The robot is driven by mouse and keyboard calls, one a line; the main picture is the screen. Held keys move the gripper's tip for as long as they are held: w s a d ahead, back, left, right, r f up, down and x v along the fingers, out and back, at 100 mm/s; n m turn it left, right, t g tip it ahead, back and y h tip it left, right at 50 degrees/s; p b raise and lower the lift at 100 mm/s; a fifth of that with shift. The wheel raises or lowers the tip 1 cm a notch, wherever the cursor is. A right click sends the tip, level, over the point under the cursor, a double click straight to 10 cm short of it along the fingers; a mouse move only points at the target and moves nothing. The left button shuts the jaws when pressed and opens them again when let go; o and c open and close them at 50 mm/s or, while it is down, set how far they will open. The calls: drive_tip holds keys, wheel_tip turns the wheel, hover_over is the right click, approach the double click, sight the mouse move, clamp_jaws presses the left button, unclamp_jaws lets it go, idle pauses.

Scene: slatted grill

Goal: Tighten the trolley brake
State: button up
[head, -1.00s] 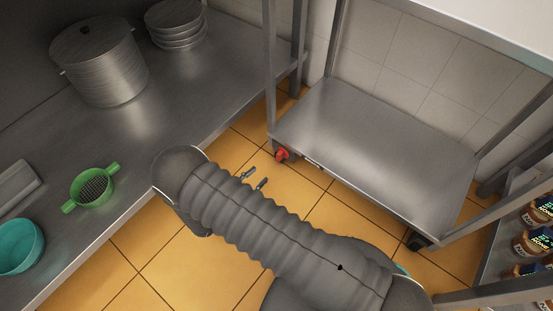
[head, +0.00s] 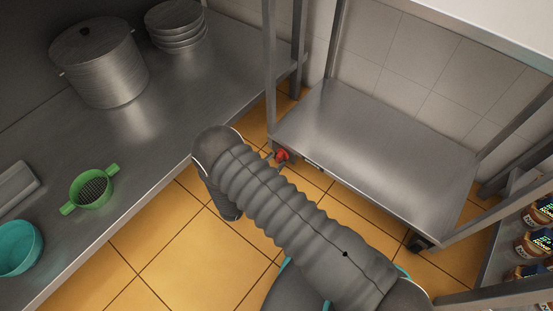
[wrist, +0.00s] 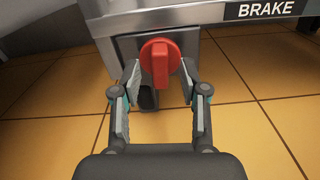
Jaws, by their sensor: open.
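The trolley (head: 370,140) is a steel cart with a flat lower shelf, standing against the tiled wall. Its brake is a red knob (wrist: 160,60) on a dark plate at the trolley's corner; it also shows in the head view as a small red spot (head: 281,156). A label reading BRAKE (wrist: 266,10) is on the shelf edge to the right. My gripper (wrist: 160,80) is open, its fingers on either side of the knob's lower part. I cannot tell whether they touch it. The knob's handle bar stands upright. In the head view my arm hides most of the gripper.
A steel counter (head: 135,135) runs along the left, with a large pot (head: 98,65), stacked plates (head: 175,25), a green strainer (head: 92,190) and a teal bowl (head: 18,248). Jars (head: 535,240) stand on a shelf at the right. Open orange floor tiles lie below.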

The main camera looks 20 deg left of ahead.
drive_tip(key=shift+x, duration=0.95)
clamp_jaws()
drive_tip(key=shift+a, duration=0.15)
